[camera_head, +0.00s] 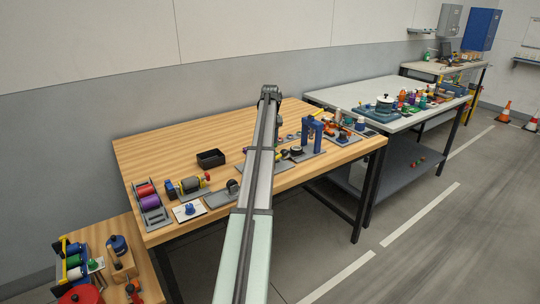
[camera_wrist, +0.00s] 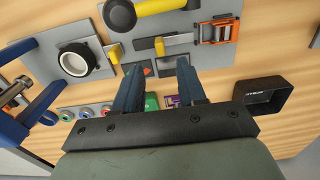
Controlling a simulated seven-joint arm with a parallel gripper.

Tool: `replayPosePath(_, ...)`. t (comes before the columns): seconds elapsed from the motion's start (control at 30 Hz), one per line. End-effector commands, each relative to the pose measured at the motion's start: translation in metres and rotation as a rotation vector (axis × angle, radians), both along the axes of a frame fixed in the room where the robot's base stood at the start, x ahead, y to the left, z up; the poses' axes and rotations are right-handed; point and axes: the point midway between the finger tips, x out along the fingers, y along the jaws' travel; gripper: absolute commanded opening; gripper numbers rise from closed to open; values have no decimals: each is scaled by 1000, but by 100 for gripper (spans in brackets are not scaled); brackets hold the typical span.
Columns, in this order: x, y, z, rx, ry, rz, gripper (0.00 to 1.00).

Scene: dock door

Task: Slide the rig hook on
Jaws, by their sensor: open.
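In the wrist view my gripper (camera_wrist: 160,80) is open, with two dark blue fingers apart above the wooden table and nothing held between them. Beyond the fingertips lies a grey plate (camera_wrist: 135,50) with a rod carrying a yellow piece (camera_wrist: 160,46). A blue frame (camera_wrist: 40,85) stands at the left edge; in the head view a blue arch (camera_head: 312,131) stands on the right part of the table. I cannot tell which part is the rig hook. In the head view my arm hides the middle of the table and my gripper's fingers.
A black open tray (camera_head: 211,159) stands left of my arm; it is at the right in the wrist view (camera_wrist: 263,97). A rack with red and purple rolls (camera_head: 149,203) sits at the table's left. Between tray and back edge the wood is clear.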

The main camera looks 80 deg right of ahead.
Motion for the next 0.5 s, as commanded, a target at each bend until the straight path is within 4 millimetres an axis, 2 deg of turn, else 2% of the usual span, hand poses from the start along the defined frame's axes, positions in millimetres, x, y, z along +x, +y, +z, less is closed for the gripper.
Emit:
replayPosePath(0.2,0,1,-38,1,1,-1,40)
replayPosePath(0.5,0,0,-69,-1,1,-1,40)
